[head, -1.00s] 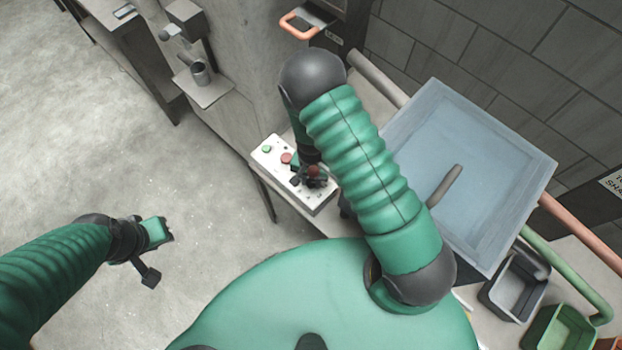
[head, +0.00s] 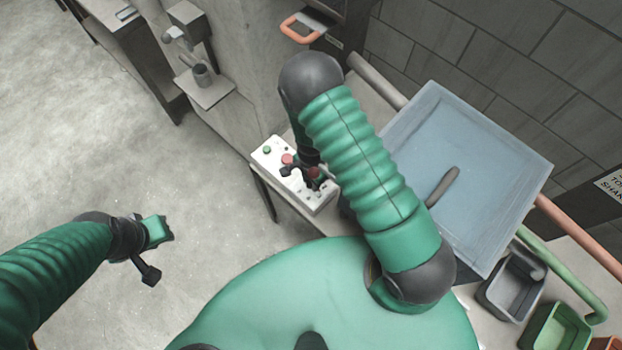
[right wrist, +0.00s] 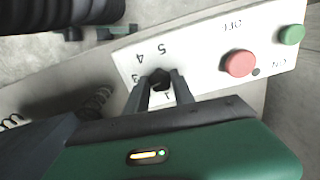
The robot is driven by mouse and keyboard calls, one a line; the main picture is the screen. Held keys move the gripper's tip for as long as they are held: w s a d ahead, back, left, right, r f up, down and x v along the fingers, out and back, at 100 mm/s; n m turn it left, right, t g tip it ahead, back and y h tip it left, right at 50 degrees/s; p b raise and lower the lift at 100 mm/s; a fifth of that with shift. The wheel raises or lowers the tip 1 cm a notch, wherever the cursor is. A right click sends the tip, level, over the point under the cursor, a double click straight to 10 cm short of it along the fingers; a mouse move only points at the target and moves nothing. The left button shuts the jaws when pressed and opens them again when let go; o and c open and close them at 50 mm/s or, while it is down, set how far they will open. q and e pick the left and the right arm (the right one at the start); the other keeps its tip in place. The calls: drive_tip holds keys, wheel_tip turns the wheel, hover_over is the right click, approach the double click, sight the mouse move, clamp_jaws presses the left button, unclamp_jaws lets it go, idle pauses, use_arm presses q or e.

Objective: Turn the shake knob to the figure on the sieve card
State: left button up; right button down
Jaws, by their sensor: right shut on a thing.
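The white control panel (head: 318,203) stands on the bench, partly hidden by my right arm. In the right wrist view the panel (right wrist: 200,55) bears printed figures, 5, 4 and 3 among them, around the dark shake knob (right wrist: 160,78). My right gripper (right wrist: 158,84) is shut on the knob, one finger on each side. The head view shows this gripper (head: 312,178) at the panel. I cannot make out where the knob points. My left gripper (head: 160,232) hangs empty over the floor; its jaws are too small to judge.
A green button (right wrist: 292,34) marked ON and a red button (right wrist: 239,64) near OFF sit beside the knob. A large pale-blue tray (head: 475,150) stands to the right, with grey (head: 515,285) and green (head: 557,328) bins below it. The floor at left is clear.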

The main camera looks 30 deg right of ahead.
drive_tip(key=shift+w+r+m+p, duration=0.15)
drive_tip(key=shift+m+p, duration=0.3)
drive_tip(key=shift+m, duration=1.45)
drive_tip(key=shift+d, duration=0.1)
drive_tip(key=c, duration=1.1)
unclamp_jaws()
drive_tip(key=shift+o, duration=0.2)
wheel_tip(320, 180, up, 7)
drive_tip(key=shift+r, duration=0.1)
drive_tip(key=shift+w, duration=0.1)
